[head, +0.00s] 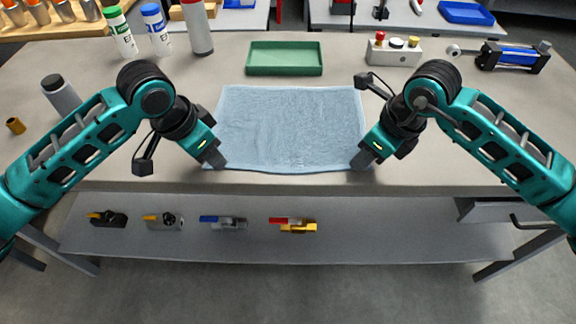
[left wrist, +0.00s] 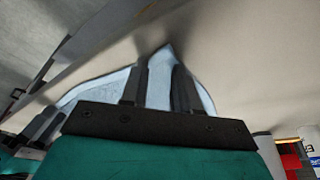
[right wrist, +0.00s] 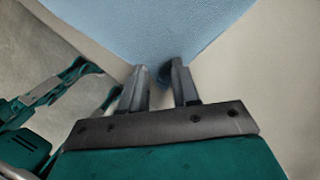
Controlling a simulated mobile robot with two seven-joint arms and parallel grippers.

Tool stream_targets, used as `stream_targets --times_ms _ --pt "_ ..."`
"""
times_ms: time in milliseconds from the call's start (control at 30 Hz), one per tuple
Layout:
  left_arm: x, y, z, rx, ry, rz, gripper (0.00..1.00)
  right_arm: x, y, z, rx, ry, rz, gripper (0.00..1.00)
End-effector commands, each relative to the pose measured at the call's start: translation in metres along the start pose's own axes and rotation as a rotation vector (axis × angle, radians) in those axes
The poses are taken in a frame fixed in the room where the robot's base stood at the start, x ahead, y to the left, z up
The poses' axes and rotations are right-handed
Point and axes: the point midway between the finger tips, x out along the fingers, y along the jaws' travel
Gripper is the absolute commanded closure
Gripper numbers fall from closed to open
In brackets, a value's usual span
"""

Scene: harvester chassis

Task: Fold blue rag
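The blue rag (head: 290,125) lies spread nearly flat on the workbench (head: 420,110), close to its front edge. My left gripper (head: 217,163) is at the rag's front left corner. In the left wrist view, a pointed part of the rag (left wrist: 159,85) shows between the parted fingers (left wrist: 161,66). My right gripper (head: 365,160) is at the front right corner. In the right wrist view, the rag (right wrist: 155,30) reaches to the parted fingertips (right wrist: 158,70). Both grippers look open, with a gap between the fingers. The fingertips hide parts of the corners.
A green tray (head: 285,70) stands behind the rag. A control box with buttons (head: 394,52) and a blue cylinder device (head: 513,57) are at the back right. Bottles (head: 157,30) stand at the back left. A shelf (head: 350,240) with several small parts lies below the bench edge.

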Motion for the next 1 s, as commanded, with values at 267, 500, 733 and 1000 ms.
stream_targets --times_ms 267,500,733,1000 --pt "0.0014 0.0007 0.0011 0.000 -0.004 0.002 0.84 0.0023 0.0013 -0.0020 0.001 0.006 0.004 0.84" --pt "0.0015 0.0007 0.0013 0.000 -0.004 0.002 0.96 0.0026 0.0014 -0.0022 0.001 0.007 0.005 0.96" --pt "0.0016 0.0006 0.0013 0.000 -0.004 0.002 1.00 0.0028 0.0014 -0.0024 0.001 0.008 0.005 1.00" --pt "0.0017 0.0005 0.0014 0.000 -0.004 0.002 1.00 0.0029 0.0013 -0.0026 0.001 0.008 0.004 1.00"
